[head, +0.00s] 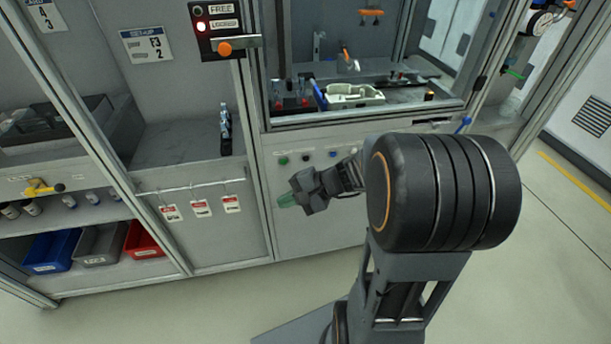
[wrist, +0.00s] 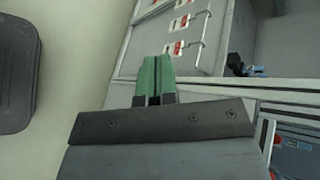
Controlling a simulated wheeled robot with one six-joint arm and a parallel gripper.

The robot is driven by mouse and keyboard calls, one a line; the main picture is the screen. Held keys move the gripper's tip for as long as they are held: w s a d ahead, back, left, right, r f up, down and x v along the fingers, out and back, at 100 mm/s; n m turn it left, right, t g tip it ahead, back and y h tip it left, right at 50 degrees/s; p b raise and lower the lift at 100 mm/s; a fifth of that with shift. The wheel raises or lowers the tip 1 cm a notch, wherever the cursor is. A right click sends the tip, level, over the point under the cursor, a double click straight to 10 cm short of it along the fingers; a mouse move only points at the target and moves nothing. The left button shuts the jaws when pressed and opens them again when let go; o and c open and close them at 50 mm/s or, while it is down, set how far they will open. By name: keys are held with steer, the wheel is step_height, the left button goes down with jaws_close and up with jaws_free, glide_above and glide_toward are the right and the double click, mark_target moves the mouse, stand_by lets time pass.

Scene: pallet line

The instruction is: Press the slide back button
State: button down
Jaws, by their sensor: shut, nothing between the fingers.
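A row of small buttons sits on the grey front panel below the glass window in the head view. It has a green button (head: 283,160), a dark button (head: 305,157) and a blue button (head: 333,153). Their labels are too small to read, so I cannot tell which one is the slide back button. My gripper (head: 287,200) is in front of the panel, lower than the green button, pointing left. Its green fingers are closed together and empty, also in the wrist view (wrist: 154,78). No button shows in the wrist view.
Red and white tags (head: 201,208) hang from a rail left of my gripper. A lock box (head: 222,30) with an orange handle shows a lit red lamp. A light tray (head: 352,96) stands behind the window. Blue, grey and red bins (head: 143,240) sit low left. Open floor lies in front.

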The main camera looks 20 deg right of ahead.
mark_target(306, 158)
steer(key=w+d+f+m+t+b, duration=0.2)
steer(key=w+d+f+m+t, duration=0.1)
steer(key=d, duration=0.3)
steer(key=w+d+f+m+t+h+b, duration=0.1)
steer(key=w+d+f+m+t+b, duration=0.1)
steer(key=w+d+f+m+t, duration=0.2)
steer(key=d+m+t, duration=0.1)
steer(key=m+t, duration=0.1)
steer(key=shift+w+d+f+t+b, duration=0.3)
steer(key=shift+d+b, duration=0.05)
steer(key=shift+d, duration=0.05)
steer(key=w+d, duration=0.1)
steer(key=w, duration=0.7)
steer(key=shift+w+d, duration=0.3)
steer(key=shift+d, duration=0.05)
steer(key=shift+w, duration=0.2)
stand_by(1.2)
steer(key=shift+w+d, duration=0.1)
steer(key=shift+w, duration=0.15)
